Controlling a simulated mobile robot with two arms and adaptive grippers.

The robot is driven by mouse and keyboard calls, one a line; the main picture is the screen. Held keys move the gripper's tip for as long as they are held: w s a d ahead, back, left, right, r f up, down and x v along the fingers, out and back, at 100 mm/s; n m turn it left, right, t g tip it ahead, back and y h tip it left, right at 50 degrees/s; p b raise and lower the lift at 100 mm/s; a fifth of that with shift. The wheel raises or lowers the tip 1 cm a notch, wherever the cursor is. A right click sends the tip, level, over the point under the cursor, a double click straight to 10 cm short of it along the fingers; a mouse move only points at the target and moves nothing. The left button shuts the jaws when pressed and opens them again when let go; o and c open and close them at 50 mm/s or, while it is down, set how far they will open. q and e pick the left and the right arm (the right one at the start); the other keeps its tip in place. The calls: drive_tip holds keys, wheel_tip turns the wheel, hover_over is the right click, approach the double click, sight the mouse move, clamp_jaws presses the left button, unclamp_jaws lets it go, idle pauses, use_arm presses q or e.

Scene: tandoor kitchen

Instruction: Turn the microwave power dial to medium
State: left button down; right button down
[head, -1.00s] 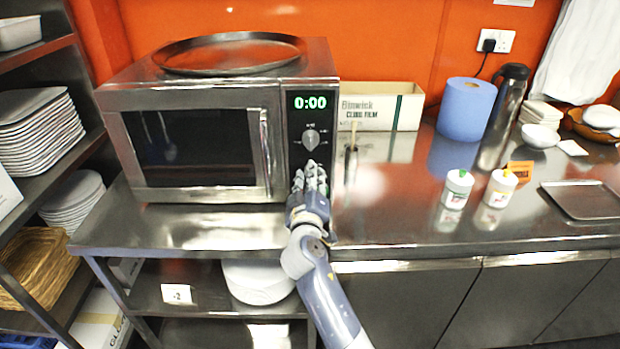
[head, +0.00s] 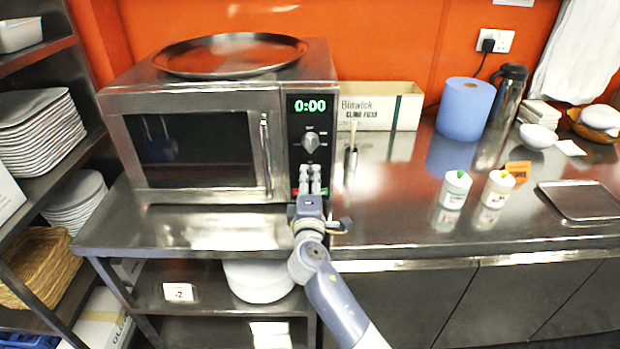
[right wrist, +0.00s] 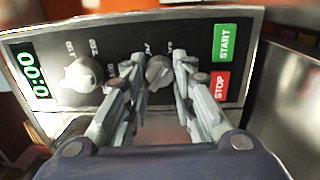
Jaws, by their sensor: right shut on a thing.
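The steel microwave (head: 100,160) stands on the counter at the left, its door shut. Its dark control panel (head: 296,135) has a green 0:00 display (head: 310,104). An upper dial (head: 311,141) sits below the display, clear of my fingers; it also shows in the right wrist view (right wrist: 82,73). My right gripper (head: 310,172) is at the lower part of the panel. In the right wrist view, its fingertips (right wrist: 158,75) are closed around the lower dial (right wrist: 160,73), which the fingers hide in the head view. Dial markings are too small to read surely. My left gripper is not in view.
Green START (right wrist: 227,42) and red STOP (right wrist: 220,85) buttons lie beside the lower dial in the right wrist view. A round tray (head: 230,55) lies on the microwave. A cling film box (head: 380,108) and two white tubs (head: 456,188) stand to the right.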

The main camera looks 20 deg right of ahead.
drive_tip(key=shift+d+r+n, duration=0.1)
drive_tip(key=shift+n, duration=0.3)
drive_tip(key=c, duration=1.5)
unclamp_jaws()
drive_tip(key=shift+o, duration=0.9)
drive_tip(key=shift+w, duration=0.1)
drive_tip(key=v, duration=1.2)
drive_tip(key=shift+d, duration=0.1)
